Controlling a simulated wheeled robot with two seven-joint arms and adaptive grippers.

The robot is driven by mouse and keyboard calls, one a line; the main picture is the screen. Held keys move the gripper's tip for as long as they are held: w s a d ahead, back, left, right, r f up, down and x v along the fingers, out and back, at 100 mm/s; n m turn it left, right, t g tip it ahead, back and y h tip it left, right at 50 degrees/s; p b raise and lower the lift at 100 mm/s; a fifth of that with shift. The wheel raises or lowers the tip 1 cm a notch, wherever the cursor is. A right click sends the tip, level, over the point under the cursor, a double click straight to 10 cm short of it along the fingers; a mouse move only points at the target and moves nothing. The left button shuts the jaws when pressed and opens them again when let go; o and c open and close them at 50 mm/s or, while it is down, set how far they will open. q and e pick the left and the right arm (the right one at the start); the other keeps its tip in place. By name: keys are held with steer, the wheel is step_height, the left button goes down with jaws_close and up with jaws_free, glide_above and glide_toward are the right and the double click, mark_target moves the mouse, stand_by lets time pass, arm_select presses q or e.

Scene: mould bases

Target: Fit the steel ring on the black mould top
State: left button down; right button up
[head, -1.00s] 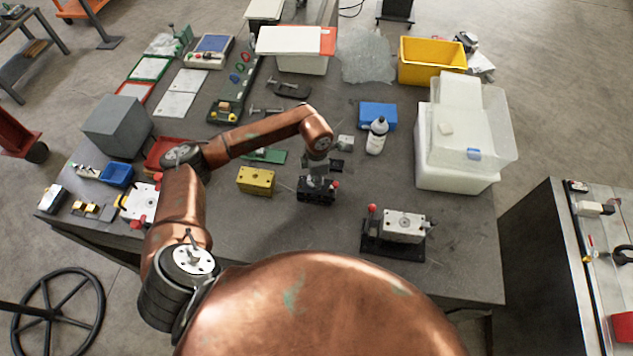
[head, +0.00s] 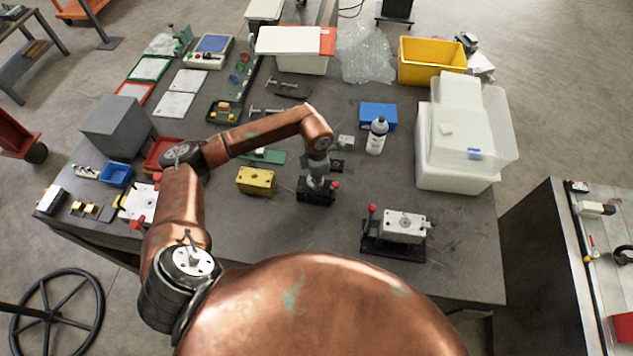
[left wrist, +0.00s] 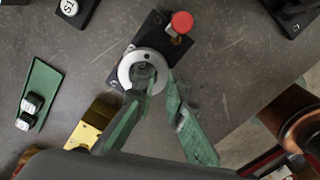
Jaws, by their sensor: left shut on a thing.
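The black mould top (head: 308,197) stands on the table in front of my left arm, with a red knob at its right. In the left wrist view the black mould top (left wrist: 116,79) lies under the steel ring (left wrist: 128,69), a pale round ring with a dark centre. My left gripper (head: 318,183) points down over the block. In the left wrist view its two green fingers (left wrist: 164,82) close on the ring's near right wall. The ring lies over the block's top face; I cannot tell whether it is fully seated. My right gripper is not in view.
A yellow block (head: 255,181) stands just left of the black mould. A white block on a black base (head: 403,226) with a red-knobbed lever stands to the right. A bottle (head: 377,137) and a blue box (head: 378,115) stand behind. The table between the two moulds is clear.

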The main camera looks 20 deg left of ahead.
arm_select(q)
steer(key=shift+f+b, duration=0.7)
steer(key=shift+f, duration=0.1)
stand_by(0.5)
steer(key=shift+r, duration=0.2)
steer(key=shift+r, duration=0.5)
stand_by(0.4)
stand_by(0.4)
stand_by(0.8)
steer(key=shift+f+b, duration=0.7)
steer(key=shift+b, duration=0.05)
steer(key=shift+r, duration=0.25)
